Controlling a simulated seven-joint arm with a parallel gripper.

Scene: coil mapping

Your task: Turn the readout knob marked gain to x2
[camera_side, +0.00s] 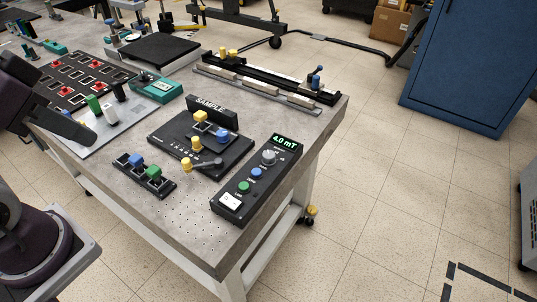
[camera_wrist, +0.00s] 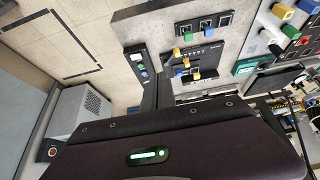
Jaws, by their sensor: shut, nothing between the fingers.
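The black readout box (camera_side: 228,203) lies near the right front edge of the bench. Its green display (camera_side: 285,142) reads 4.0 mT. Below it is a round grey knob (camera_side: 268,157); its marks and pointer are too small to read. In the wrist view the box (camera_wrist: 134,66) shows end-on beside the bench edge, and the knob cannot be made out. My gripper (camera_wrist: 164,78) is shut and empty, pointing over the bench. In the side view it (camera_side: 86,135) is at the left, well apart from the readout box.
A row of blue and green switches (camera_side: 146,177) lies in front.

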